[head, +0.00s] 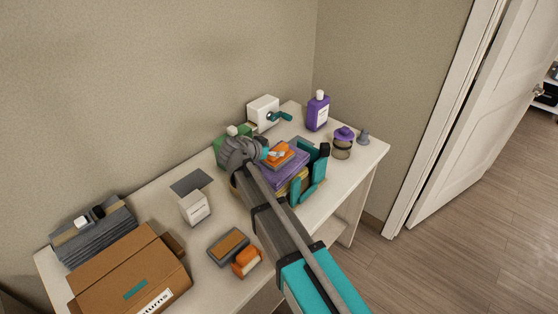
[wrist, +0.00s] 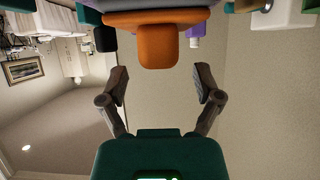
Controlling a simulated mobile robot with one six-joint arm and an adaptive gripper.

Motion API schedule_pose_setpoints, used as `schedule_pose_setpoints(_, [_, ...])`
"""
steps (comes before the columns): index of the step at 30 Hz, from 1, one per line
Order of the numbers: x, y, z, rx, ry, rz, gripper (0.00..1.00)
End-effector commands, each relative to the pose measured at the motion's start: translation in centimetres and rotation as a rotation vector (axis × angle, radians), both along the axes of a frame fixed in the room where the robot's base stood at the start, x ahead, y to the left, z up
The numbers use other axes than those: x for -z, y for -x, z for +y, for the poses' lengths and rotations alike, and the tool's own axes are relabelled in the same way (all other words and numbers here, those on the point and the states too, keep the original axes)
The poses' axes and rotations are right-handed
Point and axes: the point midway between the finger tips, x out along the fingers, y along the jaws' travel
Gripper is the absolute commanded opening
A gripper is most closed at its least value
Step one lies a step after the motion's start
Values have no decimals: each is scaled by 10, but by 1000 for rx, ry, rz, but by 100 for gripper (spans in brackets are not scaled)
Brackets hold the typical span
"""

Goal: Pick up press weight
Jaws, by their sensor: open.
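An orange block with a knob, which I take to be the press weight (head: 279,153), lies on top of a stack of purple cloths (head: 291,169). In the wrist view the orange block (wrist: 156,22) is at the top centre, with its knob pointing toward my gripper. My gripper (wrist: 163,82) is open, its two fingers apart and nothing between the tips. The knob is ahead of the fingertips, roughly centred between them, and I see no contact. In the head view my wrist and arm hide part of the stack's left side.
Teal posts (head: 311,178) stand against the stack's front right. A green item (head: 220,142) and white dispenser (head: 263,112) are behind. A purple bottle (head: 317,111), jar (head: 342,143), white box (head: 194,208), orange item (head: 247,262) and cardboard box (head: 130,272) share the table (head: 226,203).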

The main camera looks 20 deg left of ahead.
Motion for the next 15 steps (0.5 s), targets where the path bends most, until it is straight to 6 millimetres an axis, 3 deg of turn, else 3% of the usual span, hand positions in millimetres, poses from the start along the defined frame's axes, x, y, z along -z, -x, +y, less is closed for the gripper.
schedule_pose_setpoints(5, [7, -11, -4, 0, 0, 0, 83])
schedule_pose_setpoints(15, [7, -12, -5, 0, 1, 0, 83])
